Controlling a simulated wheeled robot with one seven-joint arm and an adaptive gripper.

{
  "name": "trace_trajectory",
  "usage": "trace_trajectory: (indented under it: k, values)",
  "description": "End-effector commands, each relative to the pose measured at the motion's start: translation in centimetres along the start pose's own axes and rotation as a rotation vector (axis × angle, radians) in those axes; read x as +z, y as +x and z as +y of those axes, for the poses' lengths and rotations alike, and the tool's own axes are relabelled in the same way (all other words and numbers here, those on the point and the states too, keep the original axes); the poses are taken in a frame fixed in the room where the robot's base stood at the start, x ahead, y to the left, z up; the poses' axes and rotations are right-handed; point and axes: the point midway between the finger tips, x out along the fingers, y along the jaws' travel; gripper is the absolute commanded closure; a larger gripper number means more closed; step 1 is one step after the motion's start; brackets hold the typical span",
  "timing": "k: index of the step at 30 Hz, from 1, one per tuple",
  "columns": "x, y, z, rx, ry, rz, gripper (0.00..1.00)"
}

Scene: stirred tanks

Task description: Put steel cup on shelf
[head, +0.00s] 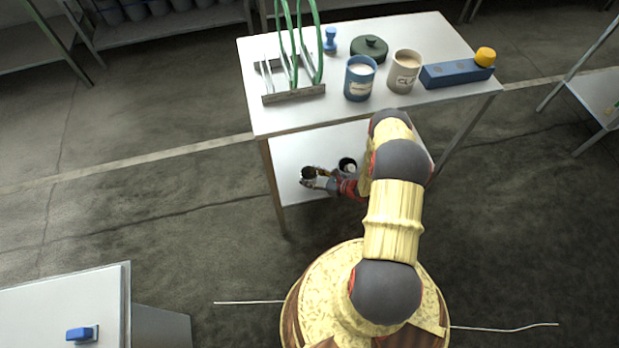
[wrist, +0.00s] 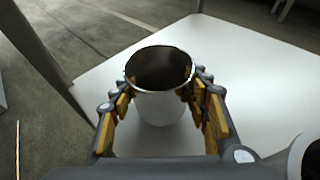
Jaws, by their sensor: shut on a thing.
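A steel cup (wrist: 160,100) stands upright between the fingers of my gripper (wrist: 160,112) in the wrist view, with its dark open mouth facing up. The fingers are shut on its two sides. In the head view my gripper (head: 318,178) reaches in at the lower shelf (head: 290,150) of the white table, and the cup (head: 309,173) shows as a small dark opening there. The cup is over the white shelf surface; I cannot tell whether its base touches it.
A second dark-mouthed cup (head: 347,165) stands on the lower shelf to the right. The tabletop (head: 420,35) above holds a rack (head: 292,90), a blue mug (head: 360,78), a beige mug (head: 405,72), a green lid (head: 369,48) and a blue block (head: 455,74). Table legs flank the shelf.

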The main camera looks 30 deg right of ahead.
Motion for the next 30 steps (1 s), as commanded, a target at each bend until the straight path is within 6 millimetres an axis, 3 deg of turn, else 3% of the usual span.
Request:
trace_trajectory:
  k: [3,4,13,24,30]
  values:
    - [-0.3,0.1,0.0,0.0,0.001,0.0,0.8]
    - [-0.3,0.1,0.0,0.0,0.0,0.0,0.53]
    - [-0.3,0.1,0.0,0.0,0.001,0.0,0.35]
    - [0.0,0.0,0.0,0.0,0.0,0.0,0.35]
    - [0.2,-3.0,-0.1,-0.003,0.004,0.001,0.35]
